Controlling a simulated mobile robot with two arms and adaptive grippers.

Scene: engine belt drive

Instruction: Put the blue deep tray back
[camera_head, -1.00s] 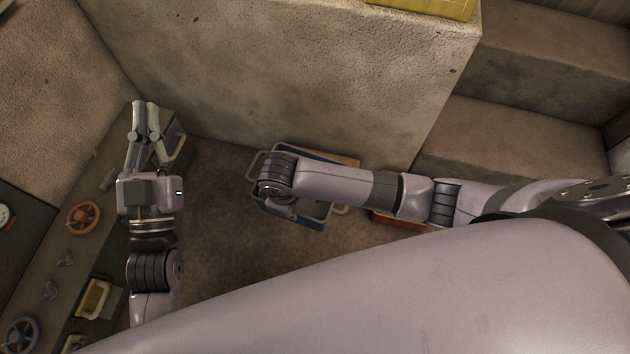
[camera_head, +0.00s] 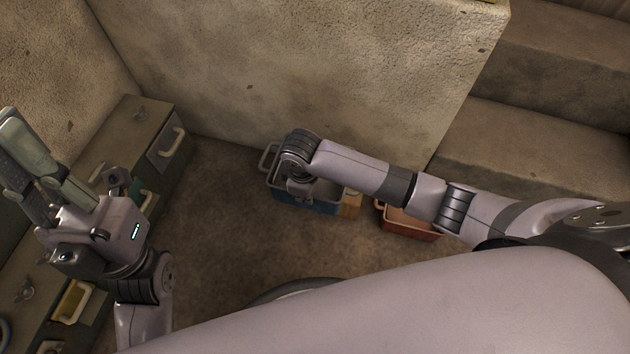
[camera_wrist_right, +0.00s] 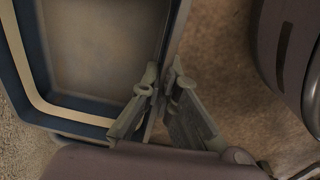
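The blue deep tray (camera_head: 318,208) sits low by the stone wall in the head view, partly hidden under my right wrist. Its blue rim and pale inside (camera_wrist_right: 95,45) fill the upper left of the right wrist view. My right gripper (camera_wrist_right: 164,82) is closed around the tray's side wall, one finger on the inner side and one on the outer. In the head view its fingers are hidden behind the wrist. My left gripper (camera_head: 22,165) is raised at the left, away from the tray. It holds nothing visible, and its finger gap is unclear.
A red tray (camera_head: 412,228) stands right of the blue tray, with a tan wooden piece (camera_head: 351,204) between them. A drawer cabinet (camera_head: 135,130) lines the left side. Stone steps (camera_head: 545,130) rise at right. Bare brown floor lies between cabinet and blue tray.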

